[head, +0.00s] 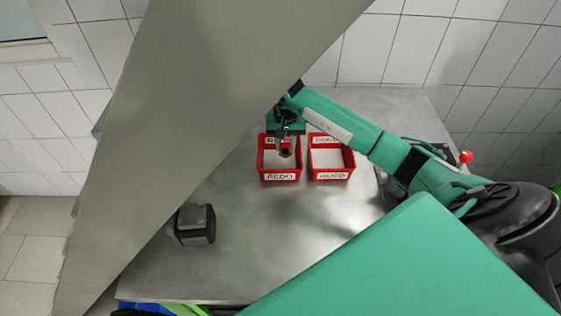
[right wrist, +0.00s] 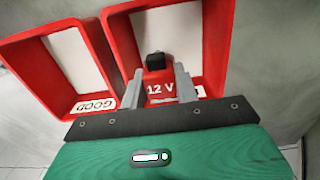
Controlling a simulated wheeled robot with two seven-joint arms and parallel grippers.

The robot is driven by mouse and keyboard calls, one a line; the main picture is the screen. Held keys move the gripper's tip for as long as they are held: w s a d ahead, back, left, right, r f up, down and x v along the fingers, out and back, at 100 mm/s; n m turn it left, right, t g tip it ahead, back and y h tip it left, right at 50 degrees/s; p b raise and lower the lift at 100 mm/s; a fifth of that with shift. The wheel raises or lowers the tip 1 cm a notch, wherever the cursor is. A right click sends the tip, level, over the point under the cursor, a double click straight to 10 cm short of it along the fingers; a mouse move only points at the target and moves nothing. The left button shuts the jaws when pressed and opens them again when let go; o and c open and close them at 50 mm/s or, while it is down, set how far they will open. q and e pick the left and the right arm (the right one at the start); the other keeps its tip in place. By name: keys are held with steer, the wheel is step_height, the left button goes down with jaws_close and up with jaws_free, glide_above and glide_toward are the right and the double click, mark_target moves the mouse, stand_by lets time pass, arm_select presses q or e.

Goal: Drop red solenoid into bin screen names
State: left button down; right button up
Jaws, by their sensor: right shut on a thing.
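My right gripper (head: 287,140) is shut on the red solenoid (head: 286,150), above the left red bin (head: 280,177), whose front label reads REDO. In the right wrist view the solenoid (right wrist: 158,88), marked "12 V" with a black top, sits between the fingers of my right gripper (right wrist: 158,88), over a red bin (right wrist: 222,40) with a mostly hidden label. The other red bin (head: 330,175) stands just to the right in the head view; it is labelled GOOD in the right wrist view (right wrist: 40,62). No readable screen text shows. My left gripper is not in view.
Both bins stand on a grey metal table (head: 240,250). A dark boxy device (head: 196,224) stands at the table's left. A large grey panel (head: 200,80) covers much of the upper left. A red ball knob (head: 466,157) is at the right, near my right arm.

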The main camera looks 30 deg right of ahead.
steer(key=o, duration=1.2)
steer(key=shift+r, duration=0.1)
steer(key=shift+r, duration=0.3)
step_height(320, 180, up, 13)
steer(key=b, duration=0.4)
steer(key=shift+b, duration=0.3)
